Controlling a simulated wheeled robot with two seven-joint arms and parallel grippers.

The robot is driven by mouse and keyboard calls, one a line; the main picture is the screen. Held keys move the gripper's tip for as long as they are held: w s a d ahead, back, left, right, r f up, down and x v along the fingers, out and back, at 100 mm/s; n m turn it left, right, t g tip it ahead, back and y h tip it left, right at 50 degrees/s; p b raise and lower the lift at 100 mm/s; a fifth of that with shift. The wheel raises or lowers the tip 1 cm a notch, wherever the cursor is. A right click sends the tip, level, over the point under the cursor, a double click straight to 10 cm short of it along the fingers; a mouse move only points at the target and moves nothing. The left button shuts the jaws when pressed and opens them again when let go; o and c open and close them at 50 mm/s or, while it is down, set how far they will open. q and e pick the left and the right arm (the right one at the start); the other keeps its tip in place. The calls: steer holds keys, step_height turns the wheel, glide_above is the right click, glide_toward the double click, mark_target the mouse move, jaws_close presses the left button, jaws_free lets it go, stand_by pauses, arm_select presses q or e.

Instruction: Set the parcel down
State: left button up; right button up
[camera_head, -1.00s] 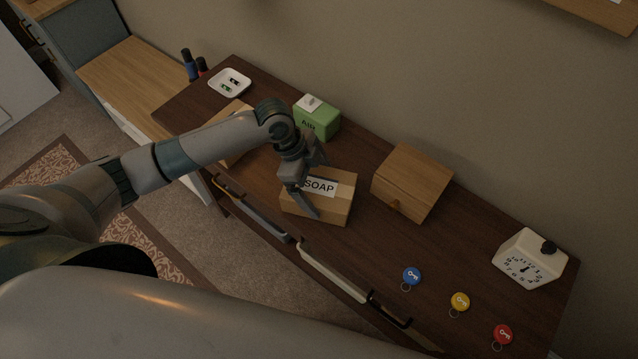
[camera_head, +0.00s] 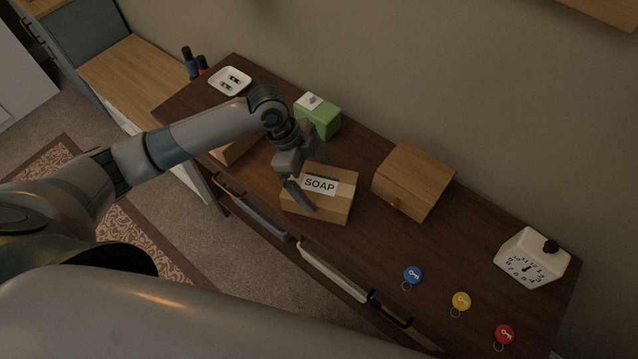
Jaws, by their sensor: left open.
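The parcel, a brown cardboard box with a white SOAP label (camera_head: 335,207), rests on the dark wooden desk (camera_head: 370,240), near its front edge. My left gripper (camera_head: 317,184) is open at the left part of the parcel. One finger lies in front of the parcel's left side and the other shows by its back edge; whether either touches the box I cannot tell. My right gripper is not in view.
A green AIR box (camera_head: 321,121) stands behind the gripper, a wooden box (camera_head: 411,182) right of the parcel. Another carton (camera_head: 232,151) is partly behind my arm. Key tags (camera_head: 412,274), a white clock (camera_head: 531,258) and a white dish (camera_head: 230,81) also lie on the desk.

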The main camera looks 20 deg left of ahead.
arm_select(q)
steer(key=b+v, duration=0.1)
steer(key=v, duration=0.8)
steer(key=shift+b, duration=0.3)
steer(key=shift+s, duration=0.1)
